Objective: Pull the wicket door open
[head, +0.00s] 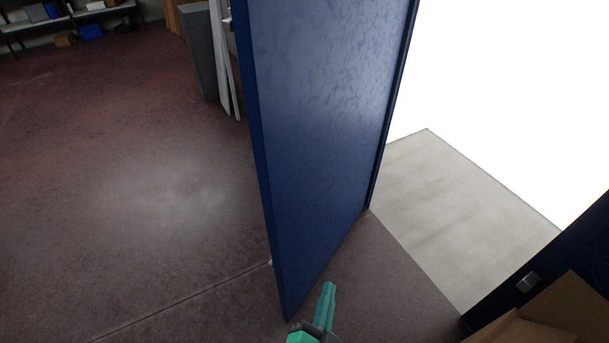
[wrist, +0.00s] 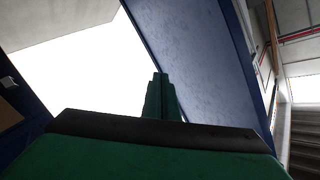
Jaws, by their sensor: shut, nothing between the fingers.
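The blue wicket door (head: 325,110) stands wide open in the head view, swung into the room, with a bright opening to its right. A small metal fitting (head: 227,22) shows on its left edge near the top. My gripper (head: 328,290) is low in the middle of the head view, just right of the door's lower corner in the picture. Its green fingers are together with nothing between them. In the wrist view the fingers (wrist: 160,84) point up toward the bright opening, and the door (wrist: 195,55) is to their right. I cannot see any contact between gripper and door.
A pale slab (head: 460,210) lies beyond the opening. The blue frame (head: 560,255) with a small metal plate and a cardboard box (head: 540,325) are at lower right. Grey and white panels (head: 205,55) stand behind the door. The reddish floor (head: 120,190) at left is clear.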

